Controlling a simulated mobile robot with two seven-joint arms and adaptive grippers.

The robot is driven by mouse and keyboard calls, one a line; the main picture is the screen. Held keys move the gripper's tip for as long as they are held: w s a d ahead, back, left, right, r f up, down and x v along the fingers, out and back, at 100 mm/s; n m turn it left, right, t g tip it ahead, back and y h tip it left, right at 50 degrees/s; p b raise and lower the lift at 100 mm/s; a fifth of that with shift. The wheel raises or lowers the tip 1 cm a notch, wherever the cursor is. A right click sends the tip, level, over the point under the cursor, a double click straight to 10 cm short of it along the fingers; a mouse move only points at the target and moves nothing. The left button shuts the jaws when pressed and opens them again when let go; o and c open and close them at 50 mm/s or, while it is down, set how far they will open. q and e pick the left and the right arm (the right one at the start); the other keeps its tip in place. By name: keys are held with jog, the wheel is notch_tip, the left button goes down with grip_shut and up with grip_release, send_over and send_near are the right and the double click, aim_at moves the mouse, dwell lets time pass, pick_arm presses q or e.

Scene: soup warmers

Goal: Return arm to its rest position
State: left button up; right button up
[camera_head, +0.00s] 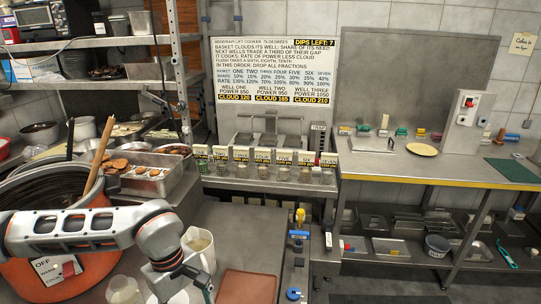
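My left arm comes in from the left, in white and orange, across the front of a large orange pot (82,270). Its gripper (190,282) points down at the lower middle left, over the steel counter. The fingers are small, dark and partly cut off by the lower edge, so I cannot tell whether they are open or shut. A cream jug (201,248) stands just right of and behind the gripper, and I cannot tell whether they touch. A second pale jug (123,290) is left of the gripper. My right gripper is not in view.
A brown board (247,287) lies right of the gripper. A row of labelled baskets (264,172) stands behind, before the wells and a sign (268,72) reading "DIPS LEFT: 7". A tray of food (152,174) is at the left. A steel table (440,170) is at the right.

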pick_arm(q)
jog(key=s+d+r+n+g+h, duration=0.15)
jog(key=s+d+h, duration=0.3)
jog(key=d, duration=0.55)
jog(key=s+d+r+n+g+h, duration=0.1)
jog(key=s+d+n+g+h, duration=0.15)
jog(key=s+d, duration=0.55)
jog(key=w+d+r+n+t+h, duration=0.2)
jog(key=d+r+n+h, duration=0.4)
jog(key=w+d+r+n+t+h, duration=0.2)
jog(key=w+d+r+n+h, duration=0.1)
jog(key=d+r+n+h, duration=0.35)
jog(key=w+a+n+t, duration=0.45)
jog(key=n+t, duration=0.25)
jog(key=n, duration=0.3)
jog(key=w+a+f+n+t+y, duration=0.45)
jog(key=a+f+n+y, duration=0.2)
jog(key=n, duration=0.35)
jog(key=w+a+f+n+t+y, duration=0.3)
jog(key=a+f+n+t+y, duration=0.2)
jog(key=f+n, duration=0.3)
jog(key=s+a+f+n+g+y, duration=0.2)
jog(key=s+a+f+n, duration=0.4)
jog(key=f, duration=0.4)
jog(key=s+a+f+n+g+y, duration=0.3)
jog(key=s+a+f+n, duration=0.3)
jog(key=f, duration=0.4)
jog(key=shift+s+a+f+y, duration=0.15)
jog(key=shift+s+a+y, duration=0.2)
jog(key=shift+a+y, duration=0.5)
